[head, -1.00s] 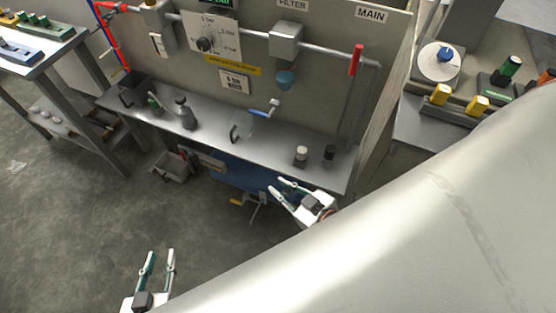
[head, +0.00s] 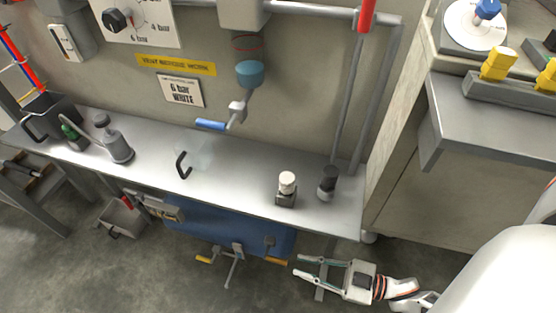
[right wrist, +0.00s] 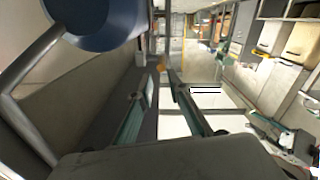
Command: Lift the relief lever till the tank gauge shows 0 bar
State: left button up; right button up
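A blue tank (head: 225,228) lies under the bench. A grey fitting with arms and yellow tips (head: 234,258) shows just below it. A small dark part (head: 270,243) sits on the tank's right end. I cannot tell for sure which part is the relief lever. A small pale panel (head: 165,210) is at the tank's left end; no gauge reading is legible. My right gripper (head: 304,267) is open and empty, pointing left, below and right of the tank. In the right wrist view its fingers (right wrist: 160,88) are apart, with a blue rounded body (right wrist: 100,22) at upper left. My left gripper is out of view.
The metal bench (head: 235,185) carries a white-capped jar (head: 286,188), a dark-capped one (head: 328,182) and a grey bottle (head: 116,145). A grey bin (head: 122,217) is on the floor at left. A cabinet (head: 420,200) stands right. Floor before the tank is open.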

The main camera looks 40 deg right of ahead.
aim_at(279, 260)
jog(key=shift+f+b+x, duration=0.15)
jog(key=shift+f+x, duration=0.05)
jog(key=shift+x, duration=1)
jog(key=shift+f+b+x, duration=0.15)
jog(key=shift+b+x, duration=0.05)
jog(key=shift+x, duration=1.05)
jog(key=shift+f+b+x, duration=0.15)
jog(key=shift+f+x, duration=0.05)
jog(key=shift+x, duration=1)
jog(key=shift+a, duration=0.1)
jog(key=shift+s, duration=0.1)
grip_shut()
